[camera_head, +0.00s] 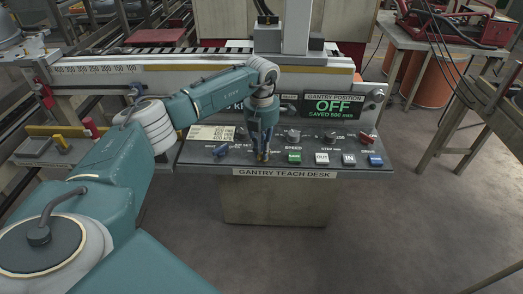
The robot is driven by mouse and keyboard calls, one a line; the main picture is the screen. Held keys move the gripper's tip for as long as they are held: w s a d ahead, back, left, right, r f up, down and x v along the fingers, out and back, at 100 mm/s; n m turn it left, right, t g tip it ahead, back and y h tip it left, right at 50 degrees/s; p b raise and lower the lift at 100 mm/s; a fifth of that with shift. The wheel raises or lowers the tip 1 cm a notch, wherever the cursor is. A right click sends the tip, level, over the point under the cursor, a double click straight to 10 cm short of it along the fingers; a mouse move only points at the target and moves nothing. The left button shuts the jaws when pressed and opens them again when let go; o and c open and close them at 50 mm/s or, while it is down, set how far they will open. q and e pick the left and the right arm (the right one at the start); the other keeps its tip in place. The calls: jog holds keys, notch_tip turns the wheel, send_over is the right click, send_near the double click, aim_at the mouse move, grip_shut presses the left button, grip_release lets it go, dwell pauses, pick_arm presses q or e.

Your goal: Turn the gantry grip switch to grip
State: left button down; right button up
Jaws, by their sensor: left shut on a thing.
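The gantry teach desk (283,173) stands in the middle, its sloping panel full of knobs and buttons. My left gripper (262,157) points down at the panel, left of the green button (294,157), and is shut on a small control there. The fingers hide most of that control, so I cannot read its label or tell how it is turned. The small labels are too blurred to show which control is the grip switch. My right gripper is not in view.
A blue knob (220,150) sits left of the gripper; a red switch (367,137) is at the panel's right. The gantry rail runs behind the desk. Floor (400,230) to the right is clear.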

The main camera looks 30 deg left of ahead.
pick_arm(q)
jog(key=c, duration=1.7)
grip_release()
notch_tip(320, 180, up, 12)
jog(key=shift+r, duration=0.1)
